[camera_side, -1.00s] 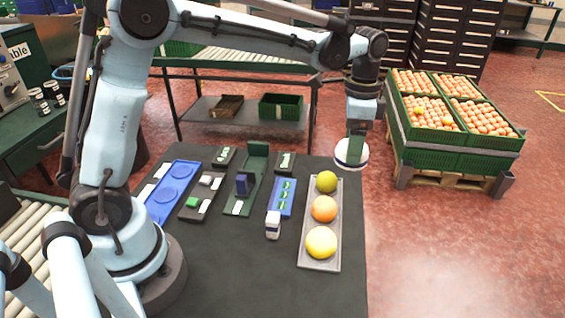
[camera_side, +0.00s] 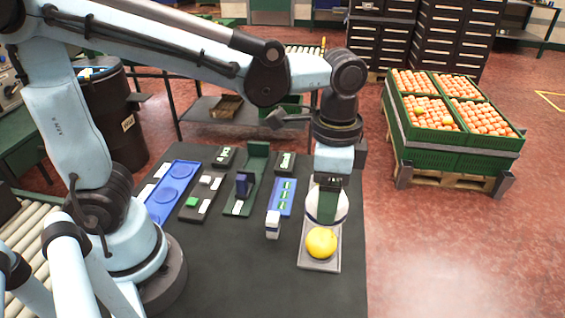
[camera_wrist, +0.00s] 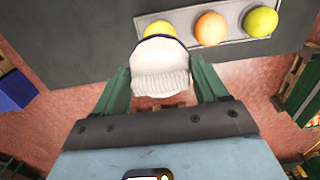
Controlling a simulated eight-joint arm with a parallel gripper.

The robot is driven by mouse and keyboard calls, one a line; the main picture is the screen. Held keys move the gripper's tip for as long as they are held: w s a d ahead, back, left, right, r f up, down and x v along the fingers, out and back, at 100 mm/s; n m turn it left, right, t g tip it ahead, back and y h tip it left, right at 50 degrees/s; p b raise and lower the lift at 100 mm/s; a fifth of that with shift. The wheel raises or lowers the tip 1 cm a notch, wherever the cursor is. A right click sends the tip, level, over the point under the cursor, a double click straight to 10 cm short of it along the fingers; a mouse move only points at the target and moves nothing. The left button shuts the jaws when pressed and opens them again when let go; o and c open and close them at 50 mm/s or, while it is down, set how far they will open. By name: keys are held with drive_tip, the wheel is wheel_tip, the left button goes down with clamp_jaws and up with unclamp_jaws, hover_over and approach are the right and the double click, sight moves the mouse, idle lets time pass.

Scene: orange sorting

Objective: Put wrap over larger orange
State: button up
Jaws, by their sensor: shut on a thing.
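My gripper (camera_side: 328,197) is shut on the wrap (camera_side: 340,207), a white cup-like piece with a dark blue rim. In the wrist view the wrap (camera_wrist: 160,62) sits between the two green fingers of my gripper (camera_wrist: 162,78). A grey tray (camera_side: 320,266) holds a row of three fruits. The yellow fruit (camera_side: 321,243) looks the largest in the side view and lies at the near end. In the wrist view the wrap partly covers the yellow fruit (camera_wrist: 160,27); the orange fruit (camera_wrist: 211,28) and greenish fruit (camera_wrist: 261,21) are clear. Those two are hidden in the side view.
Left of the tray stand a small white container (camera_side: 273,226), a blue tray (camera_side: 275,204) with green-white pieces, a green stand (camera_side: 258,162) and a long blue tray (camera_side: 157,213). A crate of oranges (camera_side: 470,158) stands right of the table. The front of the table is clear.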

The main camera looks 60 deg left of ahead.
sight(323, 233)
drive_tip(key=shift+f, duration=4.05)
drive_tip(key=shift+f, duration=0.5)
drive_tip(key=o, duration=1)
drive_tip(key=shift+o, duration=0.2)
drive_tip(key=shift+r, duration=0.1)
drive_tip(key=shift+r, duration=3.9)
